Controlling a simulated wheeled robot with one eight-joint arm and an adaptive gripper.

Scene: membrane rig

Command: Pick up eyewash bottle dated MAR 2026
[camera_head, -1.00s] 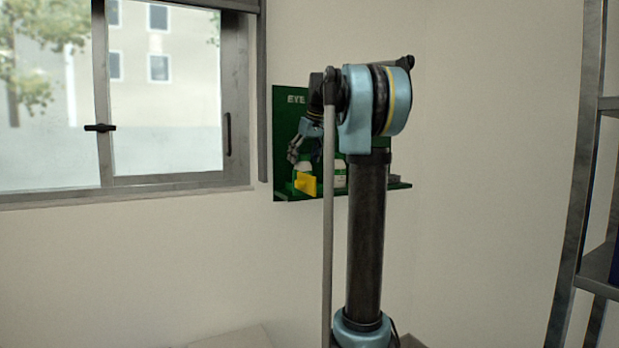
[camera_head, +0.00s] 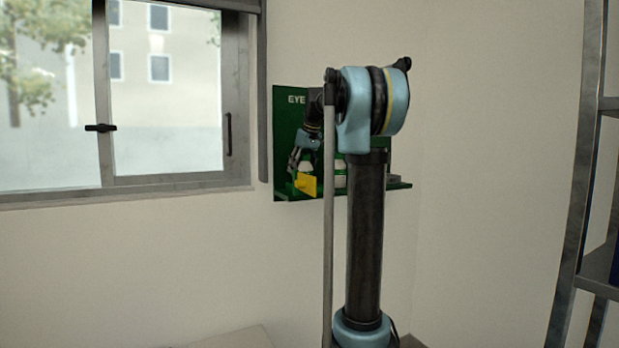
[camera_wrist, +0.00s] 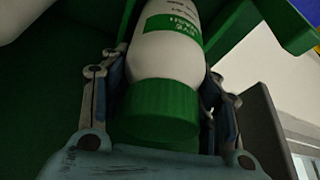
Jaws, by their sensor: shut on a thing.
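A white eyewash bottle (camera_wrist: 165,62) with a green cap (camera_wrist: 160,108) and a green-and-white label is between the fingers of my gripper (camera_wrist: 165,100) in the wrist view. My gripper is shut on it. Its date cannot be read here. In the head view my gripper (camera_head: 297,158) is at the left part of the green eyewash board (camera_head: 284,125), just above its shelf. Another white bottle (camera_head: 340,174) stands to the right, partly hidden by my arm.
A yellow tag (camera_head: 306,184) is at the shelf's front near my gripper. The board's green shelf (camera_head: 400,185) continues right behind my arm. A window (camera_head: 170,100) is at left and a metal rack (camera_head: 585,170) at far right.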

